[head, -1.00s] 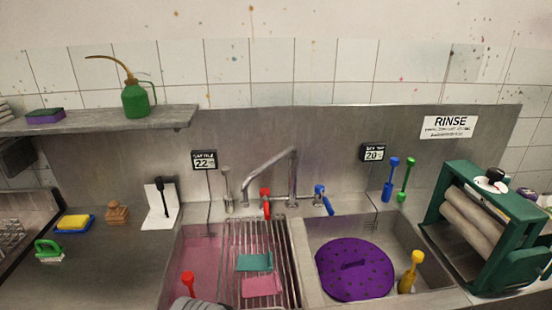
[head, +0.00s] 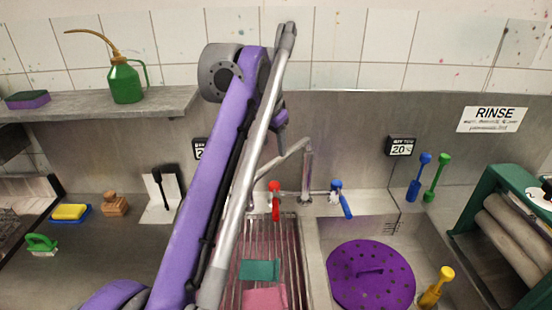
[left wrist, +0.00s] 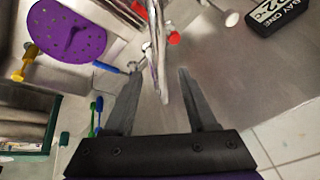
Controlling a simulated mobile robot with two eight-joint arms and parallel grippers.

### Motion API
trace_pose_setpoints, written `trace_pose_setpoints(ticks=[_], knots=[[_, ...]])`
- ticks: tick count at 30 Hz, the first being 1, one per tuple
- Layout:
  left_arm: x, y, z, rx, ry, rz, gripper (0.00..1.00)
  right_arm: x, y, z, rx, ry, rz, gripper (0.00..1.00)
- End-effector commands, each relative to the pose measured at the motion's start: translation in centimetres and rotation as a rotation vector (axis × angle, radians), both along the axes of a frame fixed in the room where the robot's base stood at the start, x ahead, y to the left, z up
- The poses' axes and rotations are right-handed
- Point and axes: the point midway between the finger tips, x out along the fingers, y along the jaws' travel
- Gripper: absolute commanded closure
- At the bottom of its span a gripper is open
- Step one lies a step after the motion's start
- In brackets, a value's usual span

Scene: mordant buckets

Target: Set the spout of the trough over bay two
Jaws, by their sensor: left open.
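The grey metal spout (head: 268,166) rises from its post behind the trough and slants left and forward, toward the left bay. Its outer end is partly hidden behind my left arm. The right bay (head: 408,228), under the 20-degree sign (head: 400,147), holds a purple perforated disc (head: 370,275). My left gripper (head: 282,120) is high above the spout, mostly hidden by its own arm. In the left wrist view my gripper (left wrist: 157,74) is open, and the spout (left wrist: 157,50) shows between its fingers; I cannot tell whether they touch. My right gripper is not in view.
Red (head: 275,200) and blue (head: 342,200) tap levers flank the spout post. A metal rack (head: 290,265) with cloths covers part of the left bay. A green roller wringer (head: 500,180) is at right.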

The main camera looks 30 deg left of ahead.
Motion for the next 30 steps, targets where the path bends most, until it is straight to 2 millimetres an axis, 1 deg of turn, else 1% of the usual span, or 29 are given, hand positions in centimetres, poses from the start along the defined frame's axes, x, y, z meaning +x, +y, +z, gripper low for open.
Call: trace_pose_setpoints(ticks=[1,3,6,10,15,23,24,26,30], knots=[[0.4,0.1,-1.2,0.000,0.001,0.000,0.43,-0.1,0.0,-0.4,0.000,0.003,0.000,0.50],[1.0,0.3,-2.4,0.000,0.000,0.000,0.43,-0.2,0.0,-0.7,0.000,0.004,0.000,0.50],[1.7,0.5,-3.9,0.000,0.000,0.000,0.43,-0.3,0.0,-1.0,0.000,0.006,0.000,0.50],[2.3,0.7,-5.3,0.000,-0.001,0.000,0.43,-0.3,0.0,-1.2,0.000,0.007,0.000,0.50],[2.7,0.8,-6.1,-0.001,-0.001,0.001,0.43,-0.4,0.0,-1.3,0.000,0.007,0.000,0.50],[2.7,0.8,-6.1,-0.001,-0.001,0.001,0.43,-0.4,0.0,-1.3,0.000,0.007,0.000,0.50],[2.7,0.8,-6.1,-0.001,-0.001,0.001,0.50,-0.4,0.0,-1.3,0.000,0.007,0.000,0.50],[2.7,0.8,-6.1,-0.001,-0.001,0.001,0.61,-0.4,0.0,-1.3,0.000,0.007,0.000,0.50],[2.7,0.8,-6.1,-0.001,-0.001,0.001,0.86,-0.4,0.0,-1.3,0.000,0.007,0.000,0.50]])
